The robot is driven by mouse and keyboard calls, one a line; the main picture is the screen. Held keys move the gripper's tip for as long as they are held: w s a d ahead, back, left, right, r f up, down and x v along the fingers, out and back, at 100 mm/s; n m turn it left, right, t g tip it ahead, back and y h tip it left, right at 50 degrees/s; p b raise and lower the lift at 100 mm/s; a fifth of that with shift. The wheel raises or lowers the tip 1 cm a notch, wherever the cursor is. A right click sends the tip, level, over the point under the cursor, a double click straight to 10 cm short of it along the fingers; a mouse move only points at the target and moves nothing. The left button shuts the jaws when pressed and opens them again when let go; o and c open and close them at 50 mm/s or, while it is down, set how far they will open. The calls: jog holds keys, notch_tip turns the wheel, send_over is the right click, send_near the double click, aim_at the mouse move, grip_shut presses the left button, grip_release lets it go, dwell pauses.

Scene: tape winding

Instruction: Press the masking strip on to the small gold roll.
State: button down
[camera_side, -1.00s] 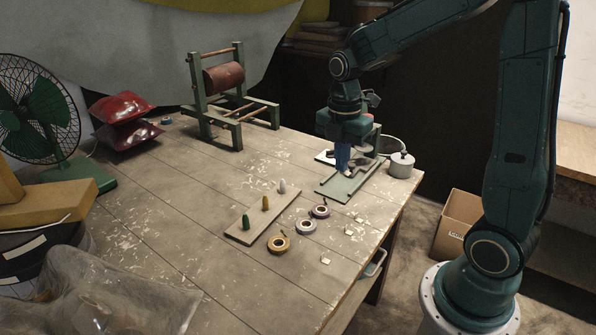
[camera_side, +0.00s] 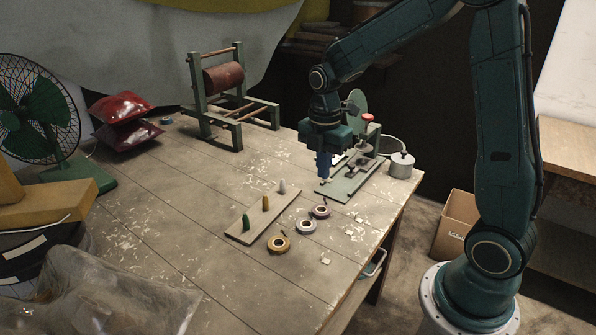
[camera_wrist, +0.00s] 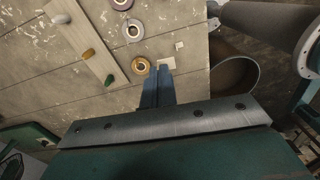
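The small gold roll (camera_side: 278,244) lies flat on the bench at the near end of a row of three rolls. It also shows in the wrist view (camera_wrist: 140,65), just left of the fingertips. My gripper (camera_side: 323,180) points down above the bench, beside the green plate and well behind the gold roll. Its two blue fingers (camera_wrist: 157,70) are close together. A small pale piece, apparently the masking strip (camera_wrist: 167,63), shows at the fingertips, partly hidden by them. A pale speck shows at the tips in the side view too.
A silver roll (camera_side: 306,226) and a dark purple roll (camera_side: 320,211) lie beyond the gold one. A board with three coloured pegs (camera_side: 243,234) is to their left. Small pale squares (camera_side: 348,231) lie to their right. A grey lidded pot (camera_side: 401,165) stands by the green plate (camera_side: 345,189).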

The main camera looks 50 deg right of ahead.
send_over(280, 237)
notch_tip(280, 237, down, 12)
jog(key=shift+n, duration=0.4)
jog(key=shift+f, duration=0.15)
jog(key=shift+f, duration=3)
jog(key=shift+s+f, duration=0.1)
jog(key=shift+f, duration=0.4)
jog(key=c, duration=1.3)
grip_release()
jog(key=shift+r, duration=0.1)
jog(key=shift+o, duration=0.2)
jog(key=shift+r, duration=0.15)
jog(key=shift+r, duration=2.85)
jog(key=shift+r, duration=0.1)
